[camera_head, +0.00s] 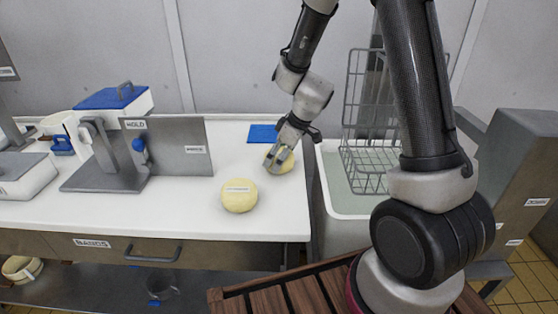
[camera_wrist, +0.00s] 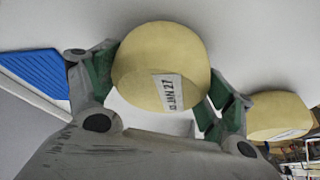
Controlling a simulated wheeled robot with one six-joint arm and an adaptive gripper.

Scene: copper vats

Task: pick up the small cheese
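Two pale yellow round cheeses are on the white counter. The back one (camera_head: 285,165), partly hidden by my gripper, looks the smaller in the head view. The front one (camera_head: 239,195) stands apart from it, to the left and nearer. My gripper (camera_head: 277,158) is down at the back cheese. In the wrist view this cheese (camera_wrist: 160,60), with a date label, sits between the green-padded fingers of my gripper (camera_wrist: 158,85). The pads are at or very near its sides; I cannot tell whether they press on it. The other cheese (camera_wrist: 278,115) shows at the right.
A steel plate labelled MOLD (camera_head: 180,147) stands left of the cheeses. The counter's front strip is clear.

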